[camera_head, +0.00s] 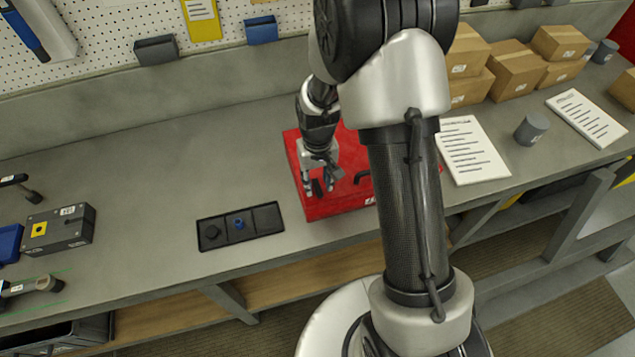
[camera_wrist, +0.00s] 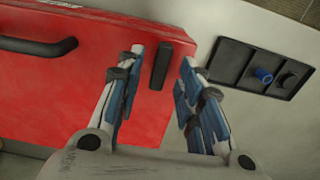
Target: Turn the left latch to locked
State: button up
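A red case (camera_head: 345,203) stands on the workbench, and its red face (camera_wrist: 60,95) fills much of the wrist view. The left latch (camera_wrist: 161,66) is a short black bar on that face, near the edge facing the black tray. In the wrist view it lies nearly lengthwise between my fingers. My gripper (camera_head: 318,188) is over the left part of the case; in the wrist view my gripper (camera_wrist: 163,56) is open, with one finger on each side of the latch. I cannot tell whether either finger touches it. A black handle (camera_wrist: 38,46) is farther along the case.
A black tray (camera_head: 264,219) with a dark knob and a blue piece (camera_head: 239,224) lies left of the case. Paper sheets (camera_head: 470,150), a grey cup (camera_head: 532,128) and cardboard boxes (camera_head: 518,68) are to the right. The bench behind the tray is clear.

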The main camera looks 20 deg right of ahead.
jog(key=shift+f, duration=0.6)
jog(key=shift+c, duration=0.5)
grip_shut()
